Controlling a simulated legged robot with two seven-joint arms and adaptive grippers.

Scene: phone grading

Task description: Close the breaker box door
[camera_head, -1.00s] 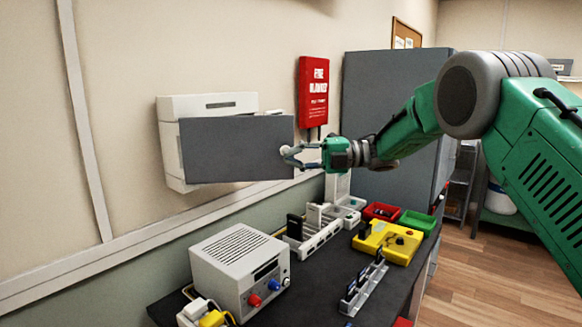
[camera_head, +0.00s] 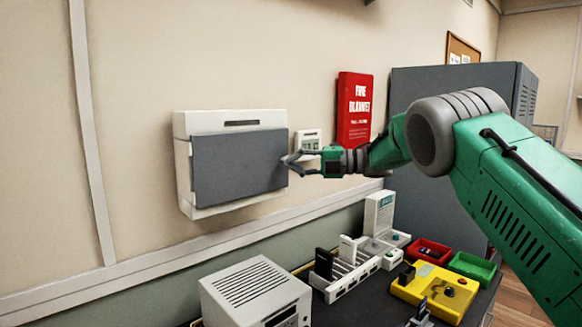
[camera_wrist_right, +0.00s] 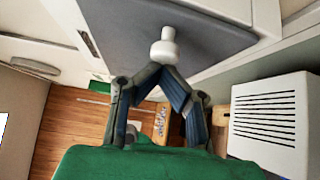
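The breaker box (camera_head: 230,117) is a white box on the wall in the head view. Its grey door (camera_head: 238,165) lies over the box front, flush or nearly so; I cannot tell if a small gap is left. In the right wrist view the door (camera_wrist_right: 205,30) carries a white knob (camera_wrist_right: 163,48). My right gripper (camera_head: 287,159) is at the door's right edge. In the wrist view its fingertips (camera_wrist_right: 164,70) come together just below the knob, with nothing seen held between them. My left gripper is out of view.
A red fire blanket case (camera_head: 354,110) and a small white wall device (camera_head: 307,142) are right of the box. Below stands a bench with a grey-white power supply (camera_head: 255,290), a white rack (camera_head: 345,275), a yellow device (camera_head: 435,290) and red and green bins (camera_head: 472,266).

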